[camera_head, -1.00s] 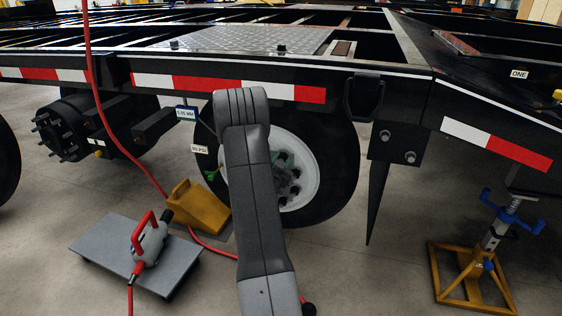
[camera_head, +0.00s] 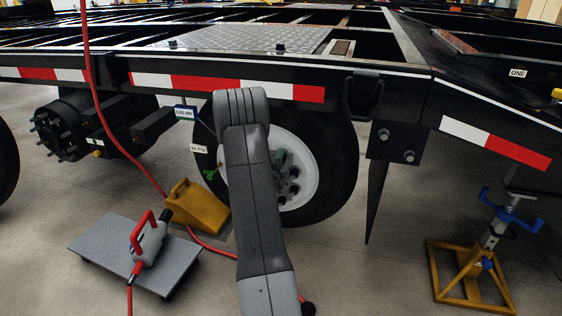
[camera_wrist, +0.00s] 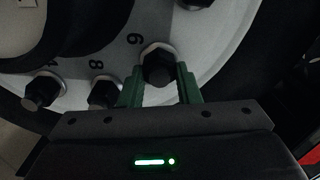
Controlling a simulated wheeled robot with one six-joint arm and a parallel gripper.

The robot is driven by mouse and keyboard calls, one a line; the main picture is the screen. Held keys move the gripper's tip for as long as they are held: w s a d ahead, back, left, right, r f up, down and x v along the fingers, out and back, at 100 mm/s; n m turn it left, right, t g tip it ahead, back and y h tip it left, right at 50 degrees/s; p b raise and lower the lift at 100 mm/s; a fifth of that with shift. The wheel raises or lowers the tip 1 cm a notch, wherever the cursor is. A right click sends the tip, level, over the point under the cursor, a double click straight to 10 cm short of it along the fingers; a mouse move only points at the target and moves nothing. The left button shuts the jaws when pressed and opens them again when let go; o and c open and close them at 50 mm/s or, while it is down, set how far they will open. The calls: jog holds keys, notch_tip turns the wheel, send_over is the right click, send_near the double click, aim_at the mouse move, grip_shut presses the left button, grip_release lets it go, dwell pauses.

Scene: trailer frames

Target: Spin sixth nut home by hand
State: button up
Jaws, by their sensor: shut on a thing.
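The white wheel (camera_head: 308,180) with its black tire sits under the trailer, partly hidden behind my arm in the head view. In the wrist view, a dark hex nut (camera_wrist: 158,68) sits on the wheel face beside a numeral that looks like a turned 6. The green fingers of my gripper (camera_wrist: 160,88) flank this nut, one on each side, and are shut on it. Two more nuts show to the left, one (camera_wrist: 104,93) by the numeral 8 and one (camera_wrist: 42,91) farther left. Another nut (camera_wrist: 196,3) is cut off at the top. Thread depth is hidden.
A yellow wheel chock (camera_head: 196,208) stands left of the tire. A grey platform (camera_head: 105,245) carries a tool with a red handle (camera_head: 143,233) and a red hose. A yellow-based jack stand (camera_head: 470,275) is at right. A black mudflap (camera_head: 382,195) hangs right of the wheel.

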jog(key=m, duration=1.4)
jog(key=f+m, duration=0.1)
jog(key=m, duration=0.6)
jog(key=shift+a, duration=0.25)
jog(key=shift+m, duration=0.3)
jog(key=o, duration=1)
jog(key=shift+r, duration=0.15)
